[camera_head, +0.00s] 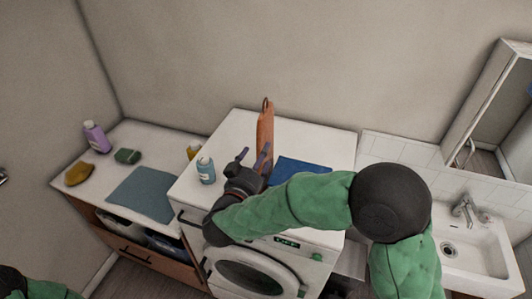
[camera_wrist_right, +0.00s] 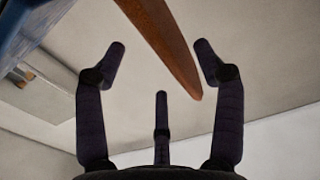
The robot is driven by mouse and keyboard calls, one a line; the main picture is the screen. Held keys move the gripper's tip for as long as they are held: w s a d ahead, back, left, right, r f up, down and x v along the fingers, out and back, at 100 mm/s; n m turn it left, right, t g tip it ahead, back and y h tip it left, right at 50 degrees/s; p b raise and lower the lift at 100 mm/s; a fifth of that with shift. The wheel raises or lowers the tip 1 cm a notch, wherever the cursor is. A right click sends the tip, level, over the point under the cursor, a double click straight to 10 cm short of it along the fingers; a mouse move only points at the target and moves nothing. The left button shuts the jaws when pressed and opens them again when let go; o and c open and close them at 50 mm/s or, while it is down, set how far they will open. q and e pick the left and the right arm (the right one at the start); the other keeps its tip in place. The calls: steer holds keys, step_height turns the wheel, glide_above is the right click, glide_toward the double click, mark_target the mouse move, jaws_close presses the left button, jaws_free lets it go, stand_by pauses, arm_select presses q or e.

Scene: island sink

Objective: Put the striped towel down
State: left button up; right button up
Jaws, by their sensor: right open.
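My right gripper (camera_head: 254,156) is open above the white washing machine top, and its spread fingers also show in the wrist view (camera_wrist_right: 160,50). A brown, wood-like tapered thing (camera_head: 265,128) stands upright just beyond the fingers; in the wrist view this brown thing (camera_wrist_right: 160,32) reaches between the fingertips, with no grip on it. A blue cloth (camera_head: 302,170) lies on the machine top right of the gripper, partly hidden by my arm. A grey-blue cloth (camera_head: 145,193) lies flat on the left counter. I cannot make out stripes on either. My left gripper is out of view.
A blue bottle (camera_head: 206,171) stands close left of the gripper, with a yellow item (camera_head: 193,150) behind it. A purple bottle (camera_head: 96,137), green sponge (camera_head: 127,156) and yellow sponge (camera_head: 79,174) are on the counter. A sink (camera_head: 475,240) is at right.

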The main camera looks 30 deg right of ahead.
mark_target(268, 138)
steer(key=x, duration=0.8)
steer(key=shift+w+d+f+p, duration=0.1)
steer(key=shift+w+d+p, duration=0.05)
steer(key=shift+w+p, duration=0.15)
jaws_close()
